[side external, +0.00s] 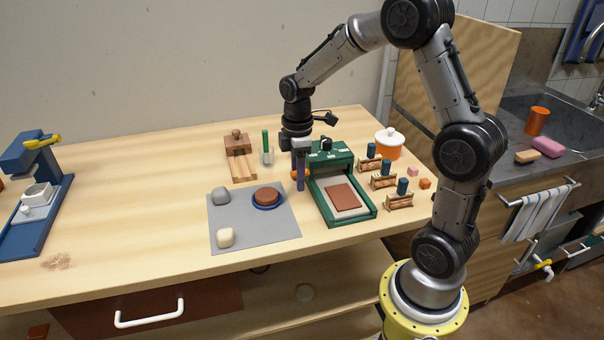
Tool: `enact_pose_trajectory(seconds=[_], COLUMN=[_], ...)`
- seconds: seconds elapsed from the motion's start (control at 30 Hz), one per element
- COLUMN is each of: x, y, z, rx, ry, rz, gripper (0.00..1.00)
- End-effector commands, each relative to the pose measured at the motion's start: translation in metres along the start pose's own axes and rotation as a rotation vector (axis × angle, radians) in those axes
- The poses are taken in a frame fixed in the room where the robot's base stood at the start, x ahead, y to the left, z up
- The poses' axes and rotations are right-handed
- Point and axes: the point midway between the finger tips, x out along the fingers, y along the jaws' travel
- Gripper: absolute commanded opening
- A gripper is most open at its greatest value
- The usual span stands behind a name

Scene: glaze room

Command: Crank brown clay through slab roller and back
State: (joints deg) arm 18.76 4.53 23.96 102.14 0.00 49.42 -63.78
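The green slab roller (330,160) stands right of the table's middle, with its bed extending toward the front. A flat brown clay slab (343,196) lies on the pale part of the bed, in front of the roller housing. A round brown clay piece (267,194) sits on a blue dish on the grey mat. My gripper (299,184) points down just left of the roller housing. Small orange parts show on both sides of its fingers, at the roller's crank side. The fingers hide most of the crank, and I cannot tell whether they are closed on it.
The grey mat (225,238) also bears a grey lump (221,196) and a cream lump (225,238). A wooden block tool (237,140) stands behind the mat.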

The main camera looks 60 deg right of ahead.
Motion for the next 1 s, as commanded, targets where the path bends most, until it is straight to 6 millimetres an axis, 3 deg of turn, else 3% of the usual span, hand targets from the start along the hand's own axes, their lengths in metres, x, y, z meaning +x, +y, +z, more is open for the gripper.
enact_pose_trajectory(seconds=[0.33,1.0], x=[-0.005,-0.064], y=[0.007,0.007], z=[0.000,0.000], rx=[0.001,0.000], ry=[0.001,0.001], rz=[0.002,0.003], gripper=[0.40,0.40])
